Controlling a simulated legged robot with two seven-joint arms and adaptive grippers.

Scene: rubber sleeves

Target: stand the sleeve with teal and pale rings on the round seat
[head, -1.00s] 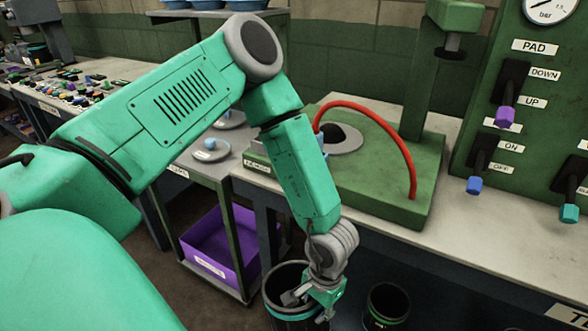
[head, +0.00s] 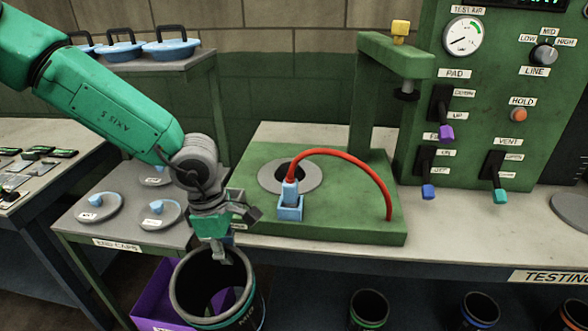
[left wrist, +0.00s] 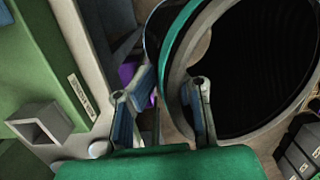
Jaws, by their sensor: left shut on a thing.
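The held sleeve (head: 243,305) is a wide black tube with a pale rim and a teal band, open end up and slightly tilted. My left gripper (head: 220,252) is shut on its rim wall, holding it in front of the bench edge. In the left wrist view my left gripper (left wrist: 172,108) has its fingers at the wall of the sleeve (left wrist: 179,50), where teal and pale rings show. The round seat (head: 312,178) is a grey disc with a dark centre on the green base, behind and right of the sleeve. My right gripper is out of view.
A red hose (head: 365,168) arches over the green base (head: 340,224) from a blue holder (head: 290,208). A green press arm (head: 395,55) stands behind. Other black sleeves (head: 369,308) stand below the bench. Lidded end caps (head: 99,208) lie on the left shelf.

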